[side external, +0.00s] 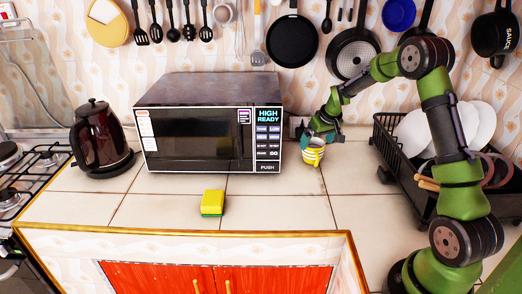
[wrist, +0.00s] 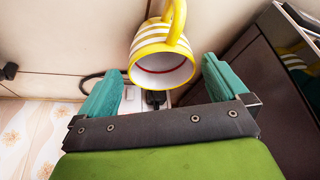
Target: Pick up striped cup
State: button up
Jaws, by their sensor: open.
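The striped cup (side external: 313,154), yellow and white, is on the tiled counter just right of the microwave in the side external view. In the wrist view the striped cup (wrist: 162,62) shows its open mouth, with a red ring inside and its yellow handle at the top. My gripper (side external: 312,138) is at the cup's upper back side. In the wrist view my gripper (wrist: 160,88) has its two teal fingers spread wide, one on each side of the cup's mouth, with visible gaps. Nothing is held between them.
A black microwave (side external: 207,125) stands close left of the cup. A dish rack (side external: 385,150) with white plates is to the right. A yellow-green sponge (side external: 212,203) lies in front. A kettle (side external: 100,137) is far left. Pans hang behind; the front counter is mostly clear.

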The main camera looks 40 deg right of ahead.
jog(key=x, duration=0.4)
jog(key=shift+w+f, duration=0.15)
jog(key=shift+f, duration=0.25)
jog(key=shift+r, duration=0.1)
jog(key=c, duration=0.9)
